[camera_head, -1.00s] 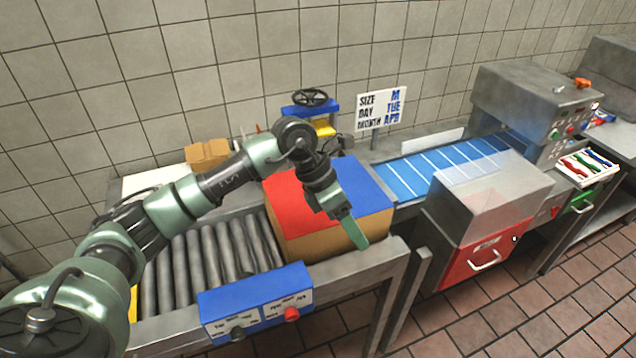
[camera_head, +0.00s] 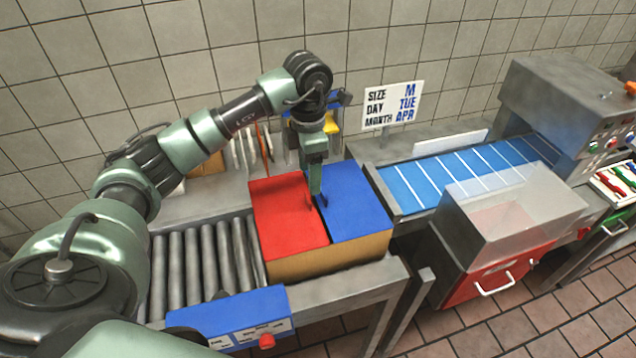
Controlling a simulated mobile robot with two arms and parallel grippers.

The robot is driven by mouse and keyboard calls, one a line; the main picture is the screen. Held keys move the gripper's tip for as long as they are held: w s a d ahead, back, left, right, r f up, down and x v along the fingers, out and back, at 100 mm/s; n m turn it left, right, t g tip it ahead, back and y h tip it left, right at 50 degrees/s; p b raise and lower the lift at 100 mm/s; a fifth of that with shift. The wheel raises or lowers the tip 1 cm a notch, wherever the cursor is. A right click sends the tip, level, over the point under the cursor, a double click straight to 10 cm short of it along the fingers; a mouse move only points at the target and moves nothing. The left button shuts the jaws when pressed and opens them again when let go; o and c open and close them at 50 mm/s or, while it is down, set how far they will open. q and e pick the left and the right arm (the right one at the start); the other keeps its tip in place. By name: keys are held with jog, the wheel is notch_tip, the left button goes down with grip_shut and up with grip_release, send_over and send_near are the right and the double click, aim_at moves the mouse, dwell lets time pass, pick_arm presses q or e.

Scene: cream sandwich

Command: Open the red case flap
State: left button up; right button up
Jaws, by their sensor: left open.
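The cardboard case (camera_head: 330,264) sits on the near end of the roller conveyor. Its top has a red flap (camera_head: 285,215) on the left and a blue flap (camera_head: 358,208) on the right, both lying flat. A narrow dark seam runs between them. My left gripper (camera_head: 316,202) points down over the seam, its fingertips at or just above the inner edges of the two flaps. It is open and I see nothing held in it. Whether the fingertips touch the red flap is unclear. My right gripper is not in view.
Steel rollers (camera_head: 205,262) run left of the case, with a blue control box (camera_head: 232,318) in front. A blue belt (camera_head: 470,170) and a clear-lidded machine (camera_head: 510,210) stand to the right. A sign (camera_head: 392,104) reads M, TUE, APR. A tiled wall closes the back.

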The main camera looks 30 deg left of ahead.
aim_at(308, 197)
pick_arm(q)
jog(key=f, duration=0.1)
jog(key=s+f+p, duration=0.1)
jog(key=f, duration=0.1)
jog(key=f+p, duration=0.1)
jog(key=shift+s+f, duration=0.25)
jog(key=shift+s, duration=0.05)
jog(key=shift+w+f, duration=0.2)
jog(key=shift+f, duration=0.3)
jog(key=shift+w+f, duration=0.15)
jog(key=shift+f, duration=0.45)
jog(key=c, duration=1.2)
grip_shut()
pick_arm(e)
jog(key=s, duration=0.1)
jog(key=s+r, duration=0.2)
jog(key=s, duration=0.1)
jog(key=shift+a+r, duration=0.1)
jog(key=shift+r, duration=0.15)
